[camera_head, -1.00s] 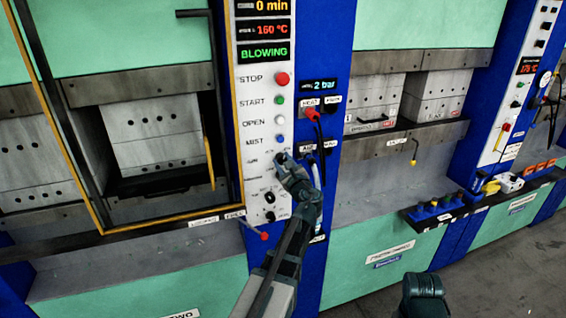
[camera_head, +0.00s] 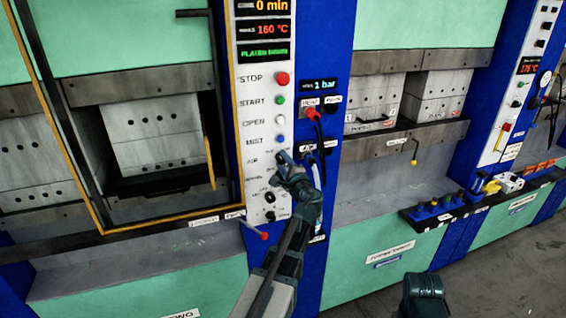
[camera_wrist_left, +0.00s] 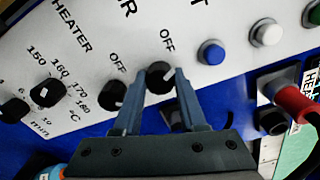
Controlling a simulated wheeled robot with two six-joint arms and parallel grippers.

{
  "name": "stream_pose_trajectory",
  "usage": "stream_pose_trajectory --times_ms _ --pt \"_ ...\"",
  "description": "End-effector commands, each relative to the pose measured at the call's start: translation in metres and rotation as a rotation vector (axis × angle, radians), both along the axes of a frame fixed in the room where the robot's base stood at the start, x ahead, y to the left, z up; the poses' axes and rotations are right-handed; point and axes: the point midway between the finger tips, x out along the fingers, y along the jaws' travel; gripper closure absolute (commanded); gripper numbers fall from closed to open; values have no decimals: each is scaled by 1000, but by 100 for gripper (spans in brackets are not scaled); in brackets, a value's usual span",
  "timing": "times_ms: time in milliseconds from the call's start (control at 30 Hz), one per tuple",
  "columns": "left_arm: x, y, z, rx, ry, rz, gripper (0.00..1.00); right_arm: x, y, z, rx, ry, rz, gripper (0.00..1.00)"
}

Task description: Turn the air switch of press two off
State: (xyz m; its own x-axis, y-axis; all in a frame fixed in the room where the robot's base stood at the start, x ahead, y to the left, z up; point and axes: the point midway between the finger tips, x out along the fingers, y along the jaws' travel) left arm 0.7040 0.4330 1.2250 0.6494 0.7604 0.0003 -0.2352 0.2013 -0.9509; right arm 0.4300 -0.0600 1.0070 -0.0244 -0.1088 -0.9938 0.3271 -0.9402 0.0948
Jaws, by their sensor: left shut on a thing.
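The control panel (camera_head: 262,110) of press two is a tall white strip with displays on top and buttons below. My left gripper (camera_head: 282,157) is at the AIR switch on it. In the left wrist view my left gripper (camera_wrist_left: 160,82) is shut on the AIR switch, a black knob (camera_wrist_left: 159,72), with one finger on each side. A pale mark shows on the knob's right side, near the OFF label above it. The other switch position is hidden by the gripper. The heater knob (camera_wrist_left: 112,95) is just left of the fingers.
STOP (camera_head: 282,79), START, OPEN and MIST buttons line the panel above the gripper. A red hose plug (camera_head: 311,114) sits on the blue column to the right. A lever with a red knob (camera_head: 264,236) sticks out below. The open press (camera_head: 150,140) is at left.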

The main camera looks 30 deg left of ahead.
Motion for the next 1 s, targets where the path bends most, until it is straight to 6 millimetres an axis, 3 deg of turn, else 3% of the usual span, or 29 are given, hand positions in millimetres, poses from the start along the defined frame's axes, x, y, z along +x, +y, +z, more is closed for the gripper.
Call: stream_pose_trajectory --times_ms 700,733,867,1000 --pt "-1 0 -1 -48 -54 1 100 0 0 0 0 0 0 50" --pt "-1 0 -1 -48 -54 1 55 0 0 0 0 0 0 50" --pt "-1 0 -1 -47 -52 1 32 0 0 0 0 0 0 50" --pt "-1 0 -1 -46 -52 0 29 0 0 0 0 0 0 50"
